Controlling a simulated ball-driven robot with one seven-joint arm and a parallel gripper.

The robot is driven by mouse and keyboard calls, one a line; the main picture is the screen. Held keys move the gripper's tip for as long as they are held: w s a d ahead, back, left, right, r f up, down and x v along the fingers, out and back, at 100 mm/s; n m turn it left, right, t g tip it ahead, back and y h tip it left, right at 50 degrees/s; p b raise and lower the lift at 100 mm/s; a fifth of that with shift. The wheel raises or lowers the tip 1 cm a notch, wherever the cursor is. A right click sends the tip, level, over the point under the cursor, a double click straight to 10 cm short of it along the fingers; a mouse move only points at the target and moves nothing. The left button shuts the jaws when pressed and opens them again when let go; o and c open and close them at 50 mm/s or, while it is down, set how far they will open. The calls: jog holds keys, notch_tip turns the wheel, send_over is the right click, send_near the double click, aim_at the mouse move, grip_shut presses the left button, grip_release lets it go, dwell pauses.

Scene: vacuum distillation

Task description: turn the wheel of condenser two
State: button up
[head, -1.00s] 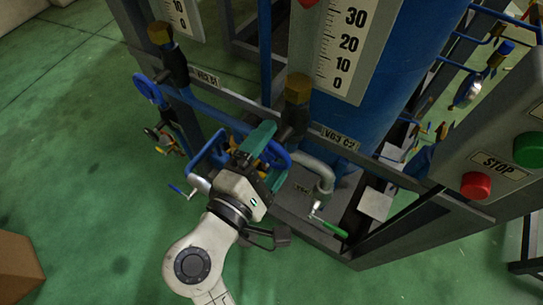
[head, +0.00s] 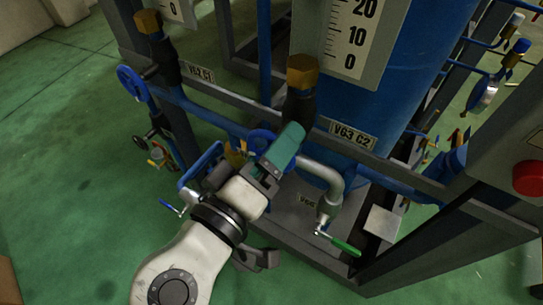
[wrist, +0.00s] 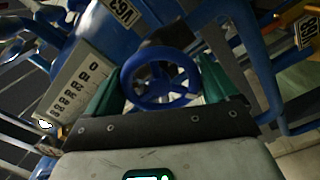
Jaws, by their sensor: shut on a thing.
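The blue handwheel of condenser two (head: 259,137) sits on the pipework below the brass-topped black valve, left of the plate reading VG3 C2 (head: 347,133). My gripper (head: 262,148) is at this wheel, with one teal finger plainly seen and much of the wheel hidden behind the gripper in the head view. In the wrist view the spoked wheel (wrist: 160,80) lies between my two teal fingers (wrist: 162,88), and the gripper is shut on it. The finger contacts are not clear.
A second blue handwheel (head: 132,84) stands to the left near the C1 plate (head: 199,72). A green-handled valve (head: 343,246) is low on the right. A red button (head: 530,178) is at the right edge. Green floor (head: 75,180) is open at left.

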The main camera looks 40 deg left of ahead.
jog(key=shift+f+m+b, duration=0.25)
jog(key=shift+m+b, duration=0.5)
jog(key=shift+m, duration=0.35)
jog(key=o, duration=0.7)
jog(key=shift+o, duration=0.5)
jog(key=shift+r, duration=0.1)
jog(key=v, duration=1)
jog(key=shift+s, duration=0.4)
